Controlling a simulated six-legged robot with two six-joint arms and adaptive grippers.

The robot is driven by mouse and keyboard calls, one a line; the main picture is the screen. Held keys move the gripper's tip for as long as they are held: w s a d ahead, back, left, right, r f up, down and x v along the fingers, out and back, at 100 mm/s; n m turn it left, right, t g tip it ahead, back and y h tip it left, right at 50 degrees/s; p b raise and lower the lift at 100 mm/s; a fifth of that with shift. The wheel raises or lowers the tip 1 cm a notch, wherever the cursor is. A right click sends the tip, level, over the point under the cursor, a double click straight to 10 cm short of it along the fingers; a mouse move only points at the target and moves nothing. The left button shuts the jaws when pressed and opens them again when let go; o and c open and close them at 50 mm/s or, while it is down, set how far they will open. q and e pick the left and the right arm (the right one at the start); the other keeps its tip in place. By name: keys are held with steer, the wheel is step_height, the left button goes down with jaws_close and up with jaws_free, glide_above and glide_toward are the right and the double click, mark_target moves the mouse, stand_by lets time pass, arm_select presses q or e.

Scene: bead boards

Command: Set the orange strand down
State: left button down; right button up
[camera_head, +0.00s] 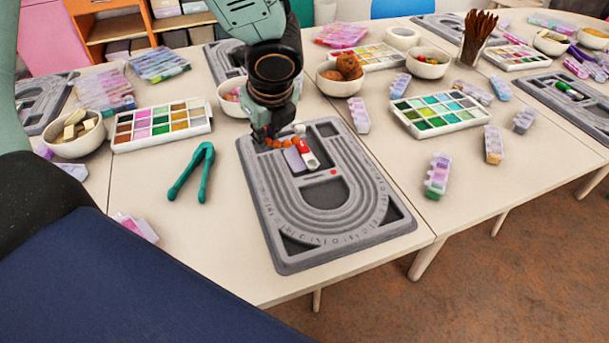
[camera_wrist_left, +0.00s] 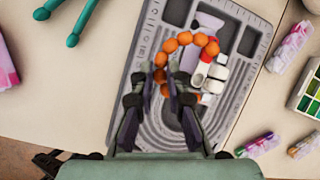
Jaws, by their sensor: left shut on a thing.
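The orange strand (camera_head: 281,143) is a string of round orange beads at the far left part of the grey bead board (camera_head: 262,213). In the left wrist view the strand (camera_wrist_left: 201,39) curves in an arc over the board's compartments. My left gripper (camera_head: 262,137) is low at the board's far left corner. In the left wrist view its fingers (camera_wrist_left: 164,80) are shut on the strand, with beads between the tips. I cannot tell whether the strand touches the board. My right gripper is not in view.
On the board beside the strand lie a red-and-white bottle (camera_head: 308,156) and a lilac piece (camera_head: 293,159). A bead tray (camera_head: 203,127) and a bowl (camera_head: 337,86) stand nearby. The table in front of the tweezers is mostly clear.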

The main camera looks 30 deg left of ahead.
mark_target(270, 176)
arm_select(q)
steer(key=f, duration=0.1)
steer(key=f+b, duration=0.1)
steer(key=s+f+b, duration=0.1)
steer(key=f, duration=0.1)
steer(key=shift+d, duration=0.4)
steer(key=shift+b+x, duration=0.55)
steer(key=shift+x, duration=0.3)
steer(key=shift+w+f, duration=0.2)
steer(key=shift+w, duration=0.1)
steer(key=shift+s+d+f+b, duration=0.1)
steer(key=shift+s+f+b, duration=0.1)
steer(key=shift+f+b, duration=0.4)
steer(key=shift+s+d+f+b, duration=0.1)
steer(key=shift+s+f+b, duration=0.1)
steer(key=shift+f+b, duration=0.35)
steer(key=shift+w+f, duration=0.1)
steer(key=shift+f, duration=0.25)
steer(key=shift+w+a+f, duration=0.15)
steer(key=shift+w+a, duration=0.05)
steer(key=shift+w, duration=0.05)
steer(key=shift+s+d, duration=0.15)
steer(key=shift+s, duration=0.05)
steer(key=c, duration=1.3)
jaws_free()
steer(key=shift+f, duration=0.1)
steer(key=shift+c, duration=0.2)
